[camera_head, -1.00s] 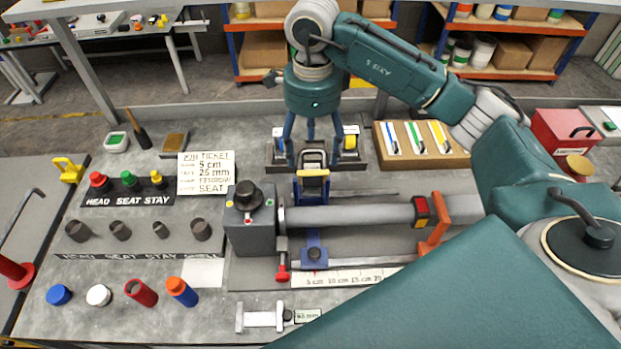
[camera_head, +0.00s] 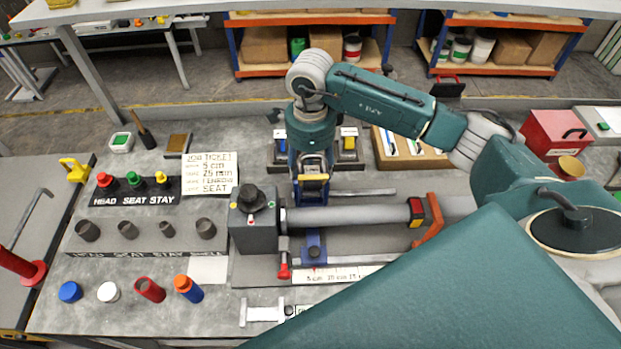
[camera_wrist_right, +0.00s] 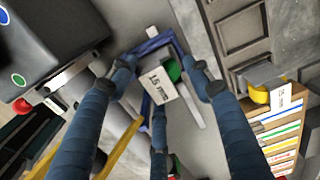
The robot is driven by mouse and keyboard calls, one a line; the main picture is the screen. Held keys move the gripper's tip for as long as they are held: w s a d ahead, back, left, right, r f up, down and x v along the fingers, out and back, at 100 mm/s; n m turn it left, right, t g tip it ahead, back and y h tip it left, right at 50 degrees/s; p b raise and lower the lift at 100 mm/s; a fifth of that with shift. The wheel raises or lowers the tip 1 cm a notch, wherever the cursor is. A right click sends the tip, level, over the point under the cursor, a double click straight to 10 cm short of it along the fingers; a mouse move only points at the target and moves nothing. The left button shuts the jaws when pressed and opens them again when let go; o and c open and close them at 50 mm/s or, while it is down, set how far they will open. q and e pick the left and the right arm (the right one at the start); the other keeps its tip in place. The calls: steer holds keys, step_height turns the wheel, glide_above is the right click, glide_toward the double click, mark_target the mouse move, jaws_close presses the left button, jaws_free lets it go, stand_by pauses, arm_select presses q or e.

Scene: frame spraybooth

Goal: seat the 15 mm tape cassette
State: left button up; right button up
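The 15 mm tape cassette, with a white label (camera_wrist_right: 161,86) and a green roll (camera_wrist_right: 173,69), shows in the right wrist view inside a blue frame. How deep it sits in that frame I cannot tell. My right gripper (camera_wrist_right: 162,75) is spread around it, with fingers on both sides and a third finger below. Small gaps show between the side fingertips and the cassette, so the gripper looks open. In the head view my right gripper (camera_head: 311,165) is behind the grey tube, and it hides most of the cassette. My left gripper is not in view.
The grey tube (camera_head: 350,216) and grey box (camera_head: 253,230) stand in front of my right gripper. A cassette with a yellow roll (camera_head: 349,142) stands behind it at right. Coloured caps and cylinders fill the bench's left side. A red box (camera_head: 555,133) is at right.

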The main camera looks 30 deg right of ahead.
steer(key=c, duration=0.7)
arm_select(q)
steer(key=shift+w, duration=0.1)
arm_select(e)
steer(key=shift+r, duration=0.2)
steer(key=shift+c, duration=0.2)
